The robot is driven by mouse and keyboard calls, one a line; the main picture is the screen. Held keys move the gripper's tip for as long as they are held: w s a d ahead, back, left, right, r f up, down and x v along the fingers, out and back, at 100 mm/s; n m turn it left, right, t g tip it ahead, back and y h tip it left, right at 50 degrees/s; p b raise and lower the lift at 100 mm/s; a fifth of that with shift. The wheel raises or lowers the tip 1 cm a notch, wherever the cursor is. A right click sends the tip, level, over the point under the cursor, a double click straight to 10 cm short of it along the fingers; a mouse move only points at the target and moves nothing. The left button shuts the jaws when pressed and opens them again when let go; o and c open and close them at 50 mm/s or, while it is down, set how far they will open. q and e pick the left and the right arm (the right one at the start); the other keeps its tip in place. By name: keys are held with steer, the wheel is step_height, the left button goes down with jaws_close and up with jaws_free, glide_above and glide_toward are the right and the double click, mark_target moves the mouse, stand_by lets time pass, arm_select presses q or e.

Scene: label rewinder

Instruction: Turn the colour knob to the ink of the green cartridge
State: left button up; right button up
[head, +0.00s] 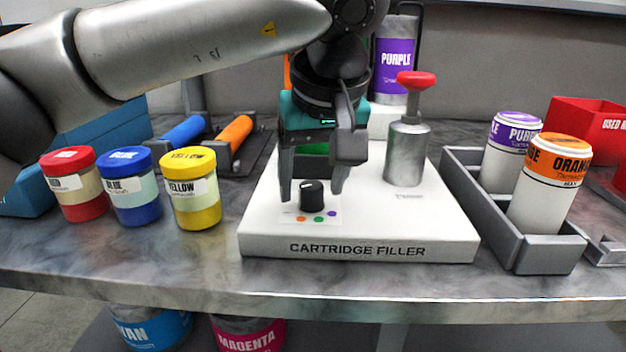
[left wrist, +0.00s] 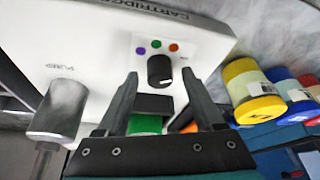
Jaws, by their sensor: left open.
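The black colour knob (head: 311,194) stands on the white cartridge filler (head: 420,220), with orange, green and purple dots in front of it. It also shows in the left wrist view (left wrist: 160,70), with a white mark on its top. I cannot tell surely which dot the mark points to. My left gripper (head: 312,193) is open, pointing down, with one fingertip on each side of the knob; small gaps show in the left wrist view (left wrist: 160,75). A green part, perhaps the green cartridge (left wrist: 145,124), shows behind the knob, mostly hidden by the gripper. My right gripper is out of view.
A silver pump with a red handle (head: 416,82) stands right of the knob. Red (head: 74,184), blue (head: 130,186) and yellow (head: 191,188) jars stand left of the filler. A grey tray (head: 545,252) holding purple and orange cartridges is at the right.

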arm_select(q)
jaws_close()
stand_by(0.3)
stand_by(0.3)
